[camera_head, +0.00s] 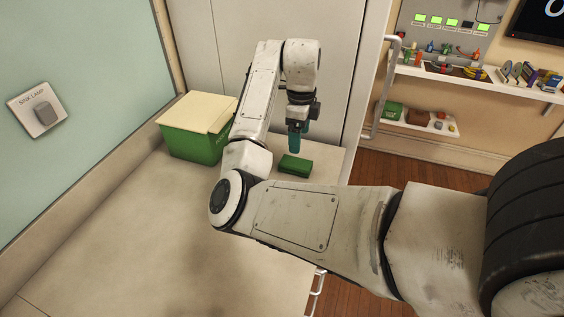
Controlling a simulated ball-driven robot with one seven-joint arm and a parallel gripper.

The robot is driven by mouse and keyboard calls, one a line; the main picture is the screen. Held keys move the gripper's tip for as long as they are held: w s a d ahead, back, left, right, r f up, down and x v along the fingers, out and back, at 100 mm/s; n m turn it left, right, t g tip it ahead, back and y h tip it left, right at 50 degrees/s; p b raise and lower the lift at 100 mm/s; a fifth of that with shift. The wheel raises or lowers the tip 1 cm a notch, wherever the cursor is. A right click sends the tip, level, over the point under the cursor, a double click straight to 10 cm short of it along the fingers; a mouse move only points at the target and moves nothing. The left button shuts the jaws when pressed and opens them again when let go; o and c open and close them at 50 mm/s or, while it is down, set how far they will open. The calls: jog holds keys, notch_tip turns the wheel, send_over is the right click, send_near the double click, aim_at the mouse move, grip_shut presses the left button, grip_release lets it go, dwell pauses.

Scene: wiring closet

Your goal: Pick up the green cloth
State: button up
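The green cloth (296,166) looks like a small, dark green, folded block lying flat on the pale counter, near its far right edge. My gripper (294,153) has teal fingers and points down just above the cloth's far side. From this angle I cannot tell whether the fingertips touch the cloth. The fingers overlap in this view, so their opening does not show. No cloth is seen lifted in them.
A green bin (193,148) with a cream lid stands left of the cloth against the wall. A light switch (43,116) is on the left wall. Shelves with small items (470,72) hang at right. The counter's near left part (130,235) is clear.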

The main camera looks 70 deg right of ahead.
send_over(295, 163)
notch_tip(295, 163, down, 5)
jog(key=shift+r, duration=0.1)
jog(key=shift+d+f+p, duration=0.1)
jog(key=shift+f+p, duration=0.6)
jog(key=shift+f, duration=2.2)
jog(key=shift+c, duration=0.3)
jog(key=c, duration=1)
jog(key=shift+r, duration=0.1)
